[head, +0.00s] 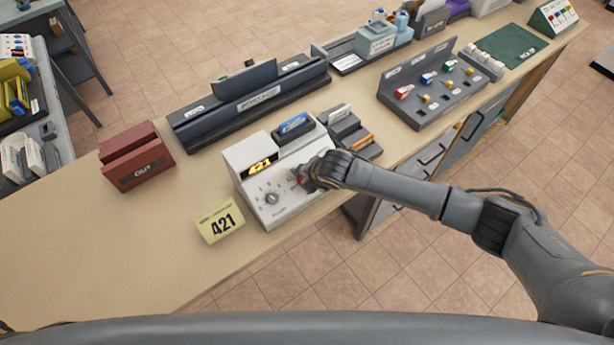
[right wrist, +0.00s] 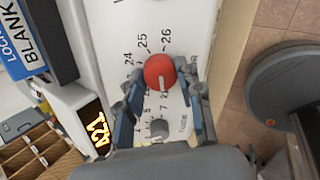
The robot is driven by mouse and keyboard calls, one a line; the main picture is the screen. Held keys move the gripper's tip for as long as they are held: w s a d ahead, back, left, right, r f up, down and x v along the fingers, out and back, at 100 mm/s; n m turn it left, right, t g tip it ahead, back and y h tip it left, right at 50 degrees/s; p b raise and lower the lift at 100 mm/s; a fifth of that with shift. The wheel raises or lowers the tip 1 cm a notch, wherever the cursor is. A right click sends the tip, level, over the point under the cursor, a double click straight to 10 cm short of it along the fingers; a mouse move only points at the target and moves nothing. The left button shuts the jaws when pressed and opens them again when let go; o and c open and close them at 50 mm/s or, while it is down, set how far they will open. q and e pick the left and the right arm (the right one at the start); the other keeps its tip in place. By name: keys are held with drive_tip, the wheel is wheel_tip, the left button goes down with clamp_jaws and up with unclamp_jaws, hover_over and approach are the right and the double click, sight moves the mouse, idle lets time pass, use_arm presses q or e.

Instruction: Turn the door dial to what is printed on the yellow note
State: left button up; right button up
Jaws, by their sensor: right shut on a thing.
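A yellow note (head: 220,222) printed 421 stands on the counter, left of a white box (head: 285,212). The box's lit display (head: 261,166) reads 421; it also shows in the right wrist view (right wrist: 97,136). A grey dial (head: 272,198) sits on the box's face below the display; it also shows in the right wrist view (right wrist: 159,128). My right gripper (right wrist: 165,85) is shut on a red knob (right wrist: 159,70) on the same face, with one finger on each side. Printed numbers 24, 25 and 26 show beside the red knob. My left gripper is not in view.
A dark red OUT holder (head: 137,158) stands at the left and a long dark rack (head: 250,98) behind the box. A dark board with colored keys (head: 432,84) stands at the back right. The counter left of the note is clear.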

drive_tip(key=shift+n, duration=0.5)
drive_tip(key=o, duration=1.2)
drive_tip(key=shift+s+d+r, duration=0.1)
drive_tip(key=shift+s+r, duration=0.15)
drive_tip(key=shift+r, duration=0.3)
drive_tip(key=v, duration=1)
drive_tip(key=shift+s+d+r, duration=0.15)
drive_tip(key=shift+s+r, duration=0.1)
drive_tip(key=shift+r, duration=0.05)
